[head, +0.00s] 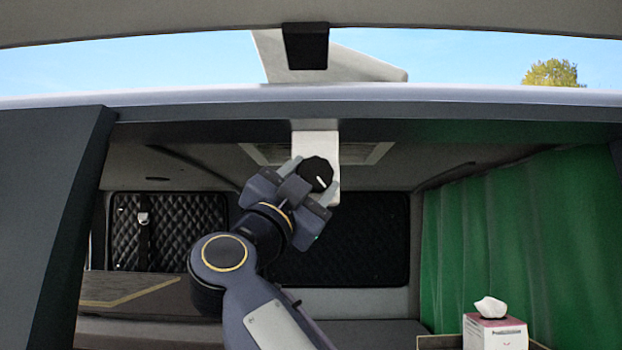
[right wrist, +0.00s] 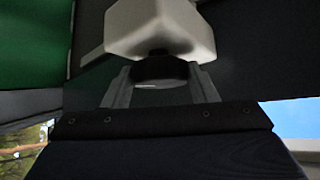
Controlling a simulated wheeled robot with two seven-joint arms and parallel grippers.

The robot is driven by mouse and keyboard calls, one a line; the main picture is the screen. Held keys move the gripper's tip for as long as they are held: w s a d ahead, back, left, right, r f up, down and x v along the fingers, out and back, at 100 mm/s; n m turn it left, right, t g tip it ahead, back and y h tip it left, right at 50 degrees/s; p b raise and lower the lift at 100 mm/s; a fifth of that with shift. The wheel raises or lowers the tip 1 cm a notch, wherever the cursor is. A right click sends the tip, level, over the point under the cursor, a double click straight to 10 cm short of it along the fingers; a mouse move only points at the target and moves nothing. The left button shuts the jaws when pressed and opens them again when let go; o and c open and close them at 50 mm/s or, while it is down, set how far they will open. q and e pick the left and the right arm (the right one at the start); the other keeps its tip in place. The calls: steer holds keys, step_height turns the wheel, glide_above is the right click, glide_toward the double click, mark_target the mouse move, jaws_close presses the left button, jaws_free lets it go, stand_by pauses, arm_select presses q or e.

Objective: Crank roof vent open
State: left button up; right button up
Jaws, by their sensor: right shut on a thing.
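The black round crank knob (head: 317,172) with a white pointer line sits on a white housing (head: 315,143) under the tailgate's upper edge. My right gripper (head: 313,178) is shut on the knob, one finger on each side. In the right wrist view the grey fingers flank the dark knob (right wrist: 160,71) below the pale housing (right wrist: 160,28). The roof vent's frame (head: 378,153) shows on the ceiling behind the housing. A pale tilted panel (head: 350,66), seemingly the vent lid, stands above the roof line. My left gripper is not in view.
A green curtain (head: 510,240) hangs at the right. A tissue box (head: 495,333) stands at the lower right. A dark side pillar (head: 45,210) edges the opening at left. Quilted black panels (head: 345,240) cover the back wall. Space right of my arm is clear.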

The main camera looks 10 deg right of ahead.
steer(key=shift+r, duration=0.1)
steer(key=o, duration=0.9)
steer(key=shift+o, duration=0.2)
steer(key=b+v, duration=0.4)
steer(key=v, duration=0.3)
steer(key=shift+s+a, duration=0.25)
steer(key=shift+s, duration=0.05)
